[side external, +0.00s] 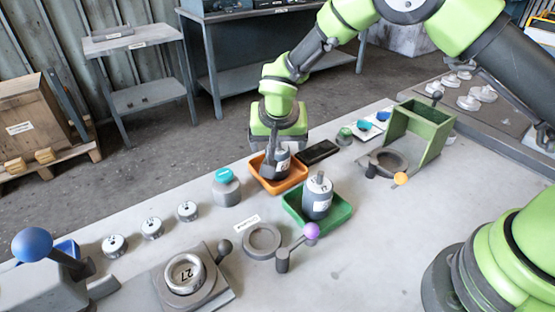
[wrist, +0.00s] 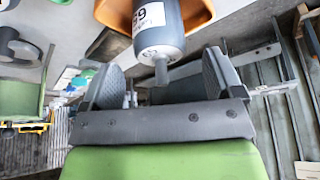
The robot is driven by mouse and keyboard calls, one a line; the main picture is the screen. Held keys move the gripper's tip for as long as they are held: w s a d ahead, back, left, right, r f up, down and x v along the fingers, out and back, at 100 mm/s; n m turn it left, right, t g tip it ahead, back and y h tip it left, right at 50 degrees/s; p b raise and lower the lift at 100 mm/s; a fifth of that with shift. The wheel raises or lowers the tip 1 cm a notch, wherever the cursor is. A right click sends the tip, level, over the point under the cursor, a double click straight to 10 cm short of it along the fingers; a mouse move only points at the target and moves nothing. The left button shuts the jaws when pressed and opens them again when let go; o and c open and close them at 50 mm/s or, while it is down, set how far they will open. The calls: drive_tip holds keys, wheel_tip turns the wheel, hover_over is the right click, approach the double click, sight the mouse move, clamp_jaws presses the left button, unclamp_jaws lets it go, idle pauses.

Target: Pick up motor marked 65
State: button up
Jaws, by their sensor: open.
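A grey motor with a white label (side external: 283,158) stands in the orange tray (side external: 284,187). In the wrist view, this motor (wrist: 160,30) is at the top centre, its thin shaft pointing toward my gripper. Its label carries a two-digit number, seen rotated and partly cut off, so I cannot read it surely. My gripper (side external: 277,152) is over the orange tray at the motor. In the wrist view, the jaws (wrist: 165,78) are spread, with the shaft end between them and the body beyond. A second grey motor (side external: 318,197) stands upright in the green tray (side external: 338,219); its number is unreadable.
A turquoise-topped grey cylinder (side external: 226,188) stands left of the orange tray. A black flat tray (side external: 318,152) lies to its right. A purple-knobbed lever (side external: 311,231) is in front of the green tray. A green bracket fixture (side external: 420,135) stands at right.

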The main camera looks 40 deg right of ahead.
drive_tip(key=shift+x, duration=1.3)
drive_tip(key=c, duration=1.3)
drive_tip(key=shift+r, duration=0.2)
